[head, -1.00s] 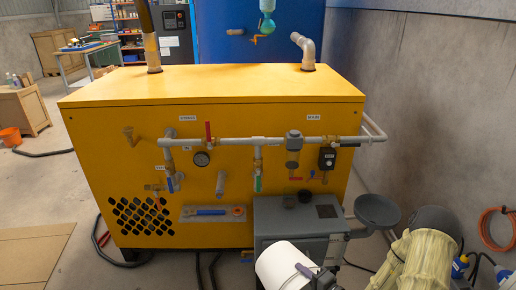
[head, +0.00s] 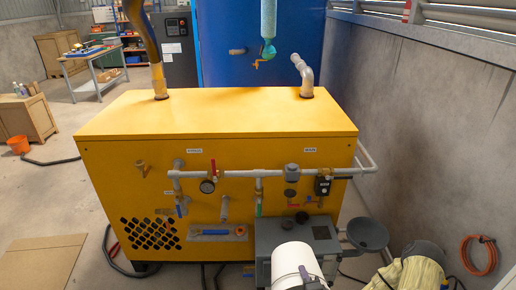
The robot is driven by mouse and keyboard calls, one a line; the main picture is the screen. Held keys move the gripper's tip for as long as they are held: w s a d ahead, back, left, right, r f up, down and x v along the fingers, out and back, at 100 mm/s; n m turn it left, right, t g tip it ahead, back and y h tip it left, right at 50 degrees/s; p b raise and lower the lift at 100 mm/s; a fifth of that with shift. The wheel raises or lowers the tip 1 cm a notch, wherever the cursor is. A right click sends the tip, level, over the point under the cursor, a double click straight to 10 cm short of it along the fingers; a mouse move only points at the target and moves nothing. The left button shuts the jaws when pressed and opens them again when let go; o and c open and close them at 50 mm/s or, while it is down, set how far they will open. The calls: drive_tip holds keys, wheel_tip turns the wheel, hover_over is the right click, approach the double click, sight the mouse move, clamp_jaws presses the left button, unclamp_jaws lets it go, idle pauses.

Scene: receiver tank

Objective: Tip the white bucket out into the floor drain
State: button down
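The white bucket (head: 291,262) shows at the bottom centre, in front of the grey box. The bottom edge cuts it off, and I cannot see whether anything is inside. A dark part of my gripper (head: 313,281) sits against its right side and appears shut on it. The fingertips are mostly hidden, with a thin grey strip beside the bucket. My cream-covered arm (head: 418,272) comes in from the lower right. The floor drain is not in view.
A large yellow machine (head: 120,185) with pipes and valves stands ahead. In front of it is a grey box (head: 283,235) with a dark round funnel (head: 368,235) at its right. A concrete wall (head: 440,150) bounds the right, with an orange hose (head: 480,255). Open floor lies left.

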drive_tip(key=r+p, duration=0.1)
drive_tip(key=r+m+h+p, duration=0.1)
drive_tip(key=p, duration=0.1)
drive_tip(key=r+h+p, duration=0.1)
drive_tip(key=shift+s+d+r, duration=0.15)
drive_tip(key=shift+s+r, duration=0.2)
drive_tip(key=shift+r, duration=0.05)
drive_tip(key=shift+s+d+r+m+h+p, duration=0.1)
drive_tip(key=shift+s+r+m+h+p, duration=0.25)
drive_tip(key=shift+p, duration=0.6)
drive_tip(key=shift+w+f, duration=0.1)
drive_tip(key=shift+w, duration=0.05)
